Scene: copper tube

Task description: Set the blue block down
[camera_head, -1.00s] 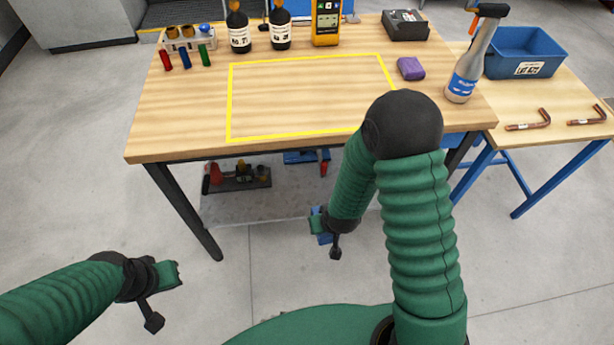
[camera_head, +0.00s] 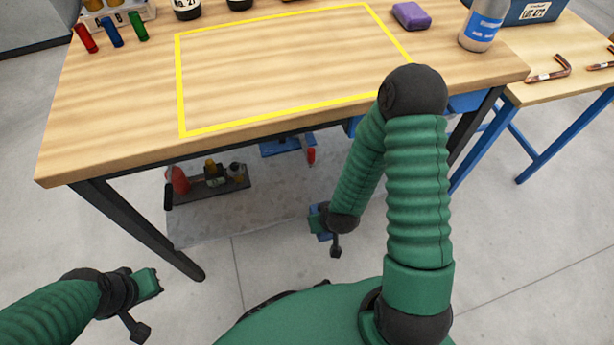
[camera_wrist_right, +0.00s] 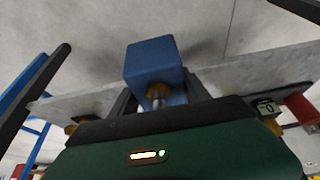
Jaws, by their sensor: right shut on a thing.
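The blue block (camera_wrist_right: 153,62) is between the fingers of my right gripper (camera_wrist_right: 155,98) in the right wrist view. In the head view my right gripper (camera_head: 318,222) hangs low in front of the table, below the height of its top. Only a small part of the block (camera_head: 324,238) shows there, the rest being hidden by the gripper. My left gripper (camera_head: 148,284) is at the lower left, away from the table; its finger gap is not clear. A yellow outlined rectangle (camera_head: 182,100) marks a bare area on the wooden table (camera_head: 110,130).
Red, blue and green cylinders (camera_head: 112,32) lie at the table's back left. A purple block (camera_head: 411,16) and a spray bottle (camera_head: 482,25) are at the back right. A side table holds copper tubes (camera_head: 550,70) and a blue bin (camera_head: 520,10). A low shelf (camera_head: 270,200) lies under the table.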

